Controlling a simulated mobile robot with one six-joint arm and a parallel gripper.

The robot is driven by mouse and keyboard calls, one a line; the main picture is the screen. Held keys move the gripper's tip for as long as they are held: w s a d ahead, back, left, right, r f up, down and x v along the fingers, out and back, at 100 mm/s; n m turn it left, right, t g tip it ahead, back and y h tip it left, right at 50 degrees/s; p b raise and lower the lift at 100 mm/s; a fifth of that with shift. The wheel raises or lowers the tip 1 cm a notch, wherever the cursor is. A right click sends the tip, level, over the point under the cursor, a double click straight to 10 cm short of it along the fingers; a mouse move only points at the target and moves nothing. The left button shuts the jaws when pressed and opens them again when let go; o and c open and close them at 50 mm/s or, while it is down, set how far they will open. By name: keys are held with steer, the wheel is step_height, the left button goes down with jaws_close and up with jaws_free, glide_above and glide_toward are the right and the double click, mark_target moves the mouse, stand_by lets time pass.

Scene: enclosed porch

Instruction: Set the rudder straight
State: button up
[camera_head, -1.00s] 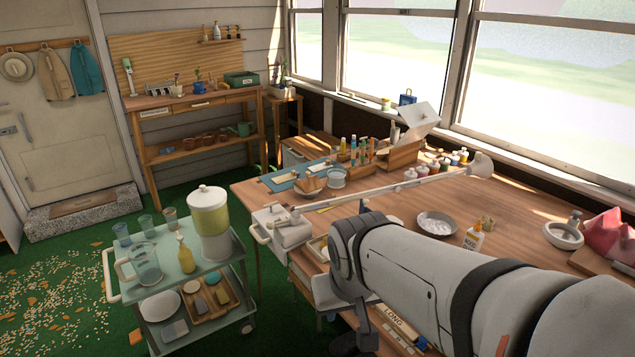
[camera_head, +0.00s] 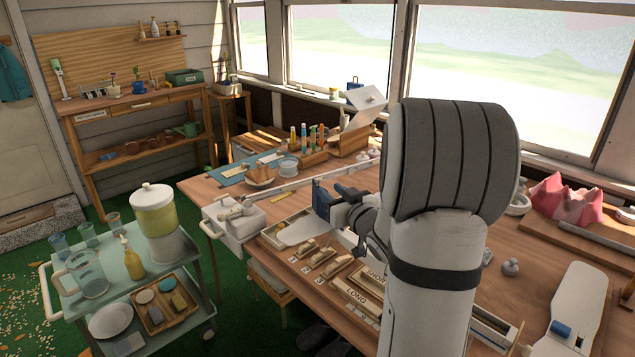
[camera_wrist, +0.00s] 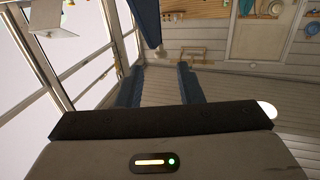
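My gripper (camera_head: 334,193) is above the left part of the workbench (camera_head: 505,255) in the head view, beyond my raised arm. Its two dark blue fingers stand apart in the wrist view (camera_wrist: 158,76), with nothing between them. I cannot identify a rudder for certain in either view. My arm hides the middle of the bench.
Trays marked SHORT and LONG (camera_head: 357,297) lie near the front edge. A cart (camera_head: 100,290) with a drink dispenser (camera_head: 153,210) is left of the bench. A pink mountain-like model (camera_head: 570,202) is at the right.

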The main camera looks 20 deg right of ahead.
mark_target(320, 181)
steer(key=w, duration=0.7)
steer(key=shift+w+a+p, duration=0.35)
steer(key=shift+w+a, duration=0.05)
jaws_close()
